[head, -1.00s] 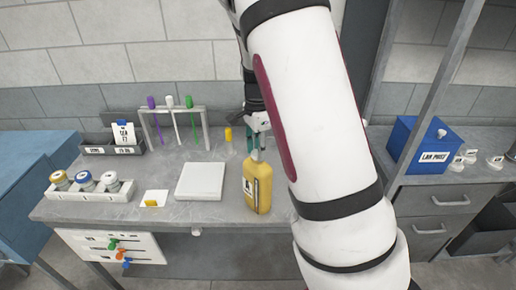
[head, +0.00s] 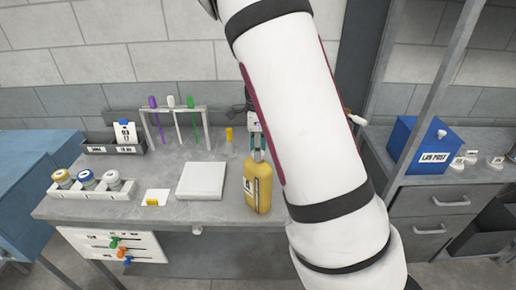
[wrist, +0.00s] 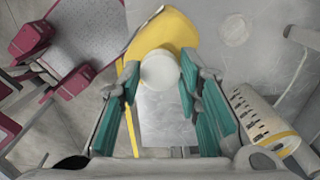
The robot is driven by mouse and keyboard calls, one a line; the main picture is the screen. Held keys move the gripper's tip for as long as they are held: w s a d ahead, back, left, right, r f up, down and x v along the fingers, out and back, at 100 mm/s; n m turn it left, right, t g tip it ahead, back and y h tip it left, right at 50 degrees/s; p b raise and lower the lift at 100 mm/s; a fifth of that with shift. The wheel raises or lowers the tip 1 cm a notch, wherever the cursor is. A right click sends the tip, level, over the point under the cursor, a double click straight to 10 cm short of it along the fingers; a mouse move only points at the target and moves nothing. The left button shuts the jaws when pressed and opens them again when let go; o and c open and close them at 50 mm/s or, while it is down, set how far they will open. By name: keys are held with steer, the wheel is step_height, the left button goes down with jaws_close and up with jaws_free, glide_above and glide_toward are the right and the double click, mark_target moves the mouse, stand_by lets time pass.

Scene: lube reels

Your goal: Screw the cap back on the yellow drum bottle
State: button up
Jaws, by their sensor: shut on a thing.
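The yellow drum bottle (head: 257,190) stands upright near the front edge of the bench in the head view. In the wrist view its yellow body (wrist: 175,30) shows beyond the fingertips. My gripper (head: 257,148) points down directly over the bottle's top. In the wrist view my gripper (wrist: 158,80) has its teal fingers closed on either side of a round white cap (wrist: 160,70). The cap is in line with the bottle's top. I cannot tell whether it is seated on the threads, since the neck is hidden beneath it.
A white square plate (head: 201,181) and a white card (head: 156,196) lie left of the bottle. A rack with three coloured tubes (head: 175,113) and a yellow-topped tube (head: 229,137) stand behind. Several jars sit in a tray (head: 92,192). A blue box (head: 420,145) is at right.

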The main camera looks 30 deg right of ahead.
steer(key=m, duration=0.5)
steer(key=shift+f, duration=0.1)
steer(key=o, duration=0.8)
steer(key=shift+o, duration=0.3)
steer(key=shift+o, duration=1.4)
